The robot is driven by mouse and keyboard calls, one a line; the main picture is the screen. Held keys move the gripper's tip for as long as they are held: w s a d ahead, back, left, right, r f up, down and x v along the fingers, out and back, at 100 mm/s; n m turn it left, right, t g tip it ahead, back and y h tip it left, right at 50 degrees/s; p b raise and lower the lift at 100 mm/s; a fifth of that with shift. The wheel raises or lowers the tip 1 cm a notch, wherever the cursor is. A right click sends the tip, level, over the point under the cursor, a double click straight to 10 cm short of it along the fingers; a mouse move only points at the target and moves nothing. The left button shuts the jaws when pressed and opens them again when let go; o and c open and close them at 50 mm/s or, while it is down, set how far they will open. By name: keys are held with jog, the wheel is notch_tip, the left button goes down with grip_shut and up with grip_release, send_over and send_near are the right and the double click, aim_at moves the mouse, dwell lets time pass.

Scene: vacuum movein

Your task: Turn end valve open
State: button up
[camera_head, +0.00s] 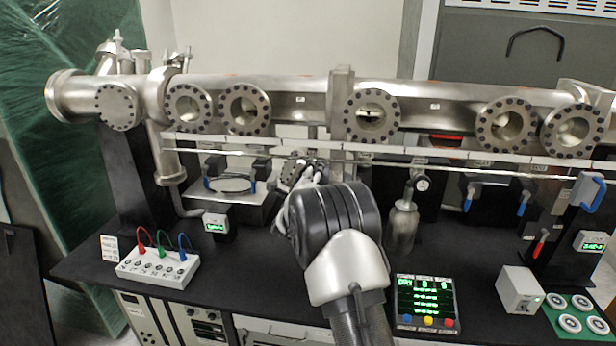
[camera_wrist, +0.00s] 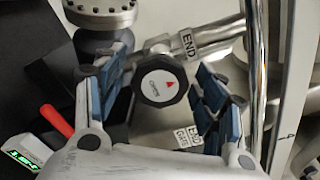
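The end valve's black, many-sided knob (camera_wrist: 160,82) faces the camera in the wrist view, with a white centre disc and a red arrow mark. Gaps seem to show between pads and knob; contact is not clear. In the head view my gripper (camera_head: 300,182) reaches in below the long chamber, and my own wrist hides most of the area around the knob.
The long steel chamber (camera_head: 290,95) with round flanges spans above the black bench (camera_head: 240,265). Thin metal rails (camera_head: 420,158) run in front of it. A steel cylinder (camera_head: 402,225) stands right of my wrist. In the wrist view a red handle (camera_wrist: 57,121) lies at left.

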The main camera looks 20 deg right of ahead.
jog(key=c, duration=1)
jog(key=shift+c, duration=0.2)
